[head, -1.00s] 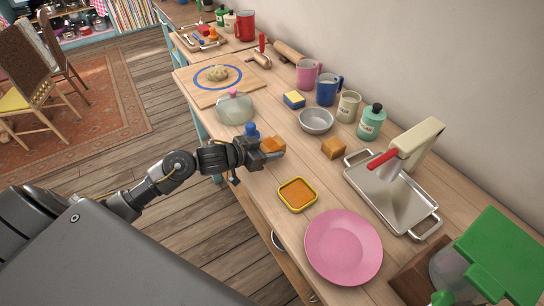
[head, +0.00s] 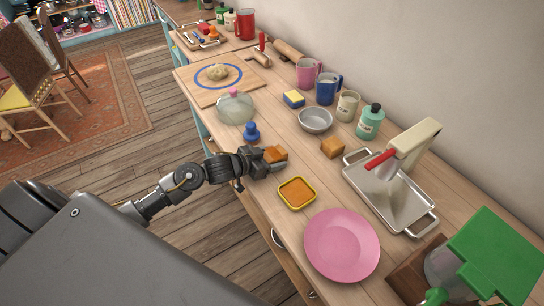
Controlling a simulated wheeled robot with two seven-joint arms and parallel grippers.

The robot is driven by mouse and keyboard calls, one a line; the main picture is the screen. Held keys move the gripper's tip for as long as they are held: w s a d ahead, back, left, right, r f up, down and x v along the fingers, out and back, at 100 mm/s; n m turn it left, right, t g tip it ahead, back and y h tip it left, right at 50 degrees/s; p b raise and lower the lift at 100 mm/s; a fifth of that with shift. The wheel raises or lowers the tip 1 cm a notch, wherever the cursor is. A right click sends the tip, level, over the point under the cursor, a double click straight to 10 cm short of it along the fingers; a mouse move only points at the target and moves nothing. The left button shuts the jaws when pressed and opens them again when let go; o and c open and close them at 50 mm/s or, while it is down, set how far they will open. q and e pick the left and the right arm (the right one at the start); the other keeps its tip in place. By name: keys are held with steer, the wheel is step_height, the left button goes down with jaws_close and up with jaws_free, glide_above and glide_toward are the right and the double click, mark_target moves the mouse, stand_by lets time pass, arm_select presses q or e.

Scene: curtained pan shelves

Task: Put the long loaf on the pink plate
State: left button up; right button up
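A golden-brown loaf (head: 279,152) is at my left gripper (head: 272,158), in the middle of the wooden counter. The fingers are at its sides and appear shut on it, covering part of it. I cannot tell whether it is clear of the counter. A second, shorter brown block of bread (head: 333,148) lies to the right, near the metal tray. The round pink plate (head: 342,246) lies empty at the front of the counter. My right gripper is not in view.
A yellow-rimmed square dish (head: 297,193) with orange contents sits between the gripper and the plate. A blue knobbed object (head: 251,132) and a glass dome (head: 235,107) stand behind the gripper. A metal tray (head: 391,205) and green-lidded container (head: 497,254) are right.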

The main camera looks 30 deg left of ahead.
arm_select(q)
steer(key=shift+o, duration=0.7)
steer(key=shift+b, duration=0.3)
steer(key=shift+s+a+b, duration=0.15)
steer(key=shift+b, duration=0.2)
steer(key=v, duration=0.1)
steer(key=b+v, duration=0.1)
steer(key=v, duration=0.1)
steer(key=f+v, duration=0.1)
steer(key=v, duration=0.1)
steer(key=shift+s+a+b, duration=0.1)
steer(key=shift+s+b, duration=0.1)
steer(key=shift+b, duration=0.15)
steer(key=v, duration=0.4)
steer(key=shift+r, duration=0.3)
steer(key=shift+s+a+r, duration=0.3)
steer(key=shift+s, duration=0.15)
